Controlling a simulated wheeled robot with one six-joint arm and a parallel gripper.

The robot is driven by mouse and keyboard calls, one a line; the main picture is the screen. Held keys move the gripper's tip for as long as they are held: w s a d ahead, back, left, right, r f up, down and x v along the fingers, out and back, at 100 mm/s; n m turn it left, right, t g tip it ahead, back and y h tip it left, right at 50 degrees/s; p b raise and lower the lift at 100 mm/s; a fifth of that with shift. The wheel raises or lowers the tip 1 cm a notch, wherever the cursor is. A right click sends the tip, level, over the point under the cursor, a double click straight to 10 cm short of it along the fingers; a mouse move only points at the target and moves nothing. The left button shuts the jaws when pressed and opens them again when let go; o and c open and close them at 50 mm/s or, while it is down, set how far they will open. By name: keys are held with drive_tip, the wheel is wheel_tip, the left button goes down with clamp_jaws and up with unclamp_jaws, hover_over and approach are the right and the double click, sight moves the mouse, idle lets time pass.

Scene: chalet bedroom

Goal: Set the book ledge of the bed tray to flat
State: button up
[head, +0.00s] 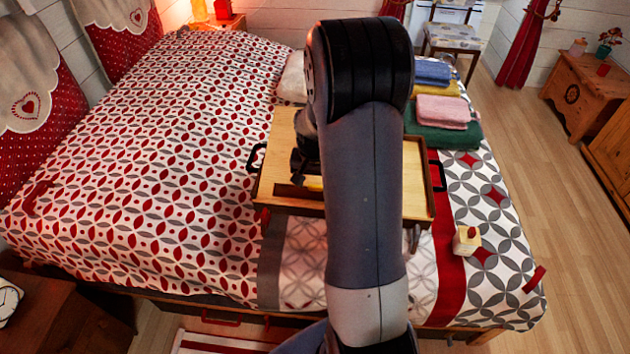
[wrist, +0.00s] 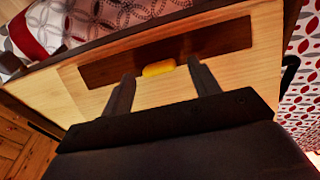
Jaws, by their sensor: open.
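The bed tray (head: 418,206) is light wood with a darker rim and black side handles, and stands on the bed. My arm hides its middle in the head view. In the wrist view its light board (wrist: 236,86) fills much of the picture. A long dark brown strip (wrist: 215,42) runs across the board, with a yellow tab (wrist: 158,69) at its lower edge. Whether this strip is the book ledge or a recess, and its angle, I cannot tell. My gripper (wrist: 162,88) is open and empty, its fingertips on either side of the tab, apart from it.
Folded towels, blue (head: 432,73), pink (head: 443,112) and green (head: 462,134), lie on the bed behind the tray. A small cream block (head: 467,241) with a red top sits right of it. The patterned bedspread (head: 130,190) is clear to the left.

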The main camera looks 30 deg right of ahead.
wheel_tip(320, 180, up, 10)
drive_tip(key=s, duration=0.1)
drive_tip(key=shift+a+r+b, duration=0.25)
drive_tip(key=shift+a+b, duration=0.15)
drive_tip(key=shift+f, duration=0.15)
approach(314, 197)
drive_tip(key=f, duration=0.1)
drive_tip(key=w+d+f, duration=0.1)
drive_tip(key=f, duration=0.1)
drive_tip(key=w+f+p, duration=0.1)
drive_tip(key=f, duration=0.1)
drive_tip(key=shift+d, duration=0.25)
drive_tip(key=shift+f+b, duration=0.2)
drive_tip(key=shift+b, duration=0.2)
drive_tip(key=shift+s+r, duration=0.15)
drive_tip(key=shift+t+h, duration=0.3)
drive_tip(key=shift+r, duration=0.15)
